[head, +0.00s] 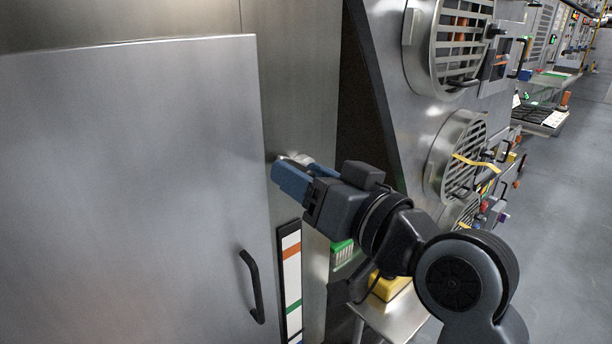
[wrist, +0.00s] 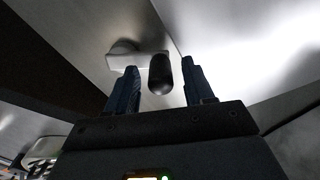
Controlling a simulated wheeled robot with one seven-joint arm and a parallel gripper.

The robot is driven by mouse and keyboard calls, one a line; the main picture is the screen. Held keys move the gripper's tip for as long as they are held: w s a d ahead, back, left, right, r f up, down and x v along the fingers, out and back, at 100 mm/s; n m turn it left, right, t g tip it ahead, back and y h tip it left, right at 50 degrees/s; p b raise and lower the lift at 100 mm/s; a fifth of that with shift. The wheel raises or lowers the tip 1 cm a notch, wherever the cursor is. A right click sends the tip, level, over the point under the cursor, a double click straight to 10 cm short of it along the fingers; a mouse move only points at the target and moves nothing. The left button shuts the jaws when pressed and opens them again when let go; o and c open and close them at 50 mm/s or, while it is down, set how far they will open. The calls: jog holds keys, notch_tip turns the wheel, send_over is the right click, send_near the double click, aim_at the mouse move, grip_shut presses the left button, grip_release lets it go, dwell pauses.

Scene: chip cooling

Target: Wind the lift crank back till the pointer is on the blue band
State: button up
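The lift crank (wrist: 125,57) shows in the wrist view as a pale arm and round hub on a steel panel, with a black grip (wrist: 160,75) standing out from its end. My gripper (wrist: 159,64) is open, with one blue finger on each side of the black grip and gaps visible on both sides. In the head view my gripper (head: 290,175) is at the panel and hides most of the crank (head: 297,158). Below it is a white upright scale strip (head: 292,275) with an orange band and a green band.
A steel door (head: 130,190) with a black bar handle (head: 252,287) stands left of my gripper. Round grilles (head: 463,45) fill a slanted panel at the right. A green-topped item (head: 342,252) and a yellow item (head: 388,287) sit below my arm. Open floor lies far right.

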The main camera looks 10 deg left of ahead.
jog(key=v, duration=0.7)
jog(key=shift+s+d, duration=0.25)
jog(key=shift+d, duration=0.05)
jog(key=shift+o, duration=0.2)
dwell(2.2)
jog(key=shift+w+a+f+m+p, duration=0.1)
jog(key=shift+w+a+m+p, duration=1.05)
jog(key=shift+m+p, duration=1.25)
jog(key=shift+w+a+f+m+p, duration=0.1)
jog(key=shift+w+a+m+p, duration=0.65)
jog(key=shift+a+m+p, duration=1.2)
jog(key=shift+w+a+f+m+p, duration=0.1)
jog(key=shift+w+a+m+p, duration=0.8)
jog(key=shift+m+p, duration=1.95)
jog(key=shift+d, duration=0.1)
jog(key=shift+c, duration=0.3)
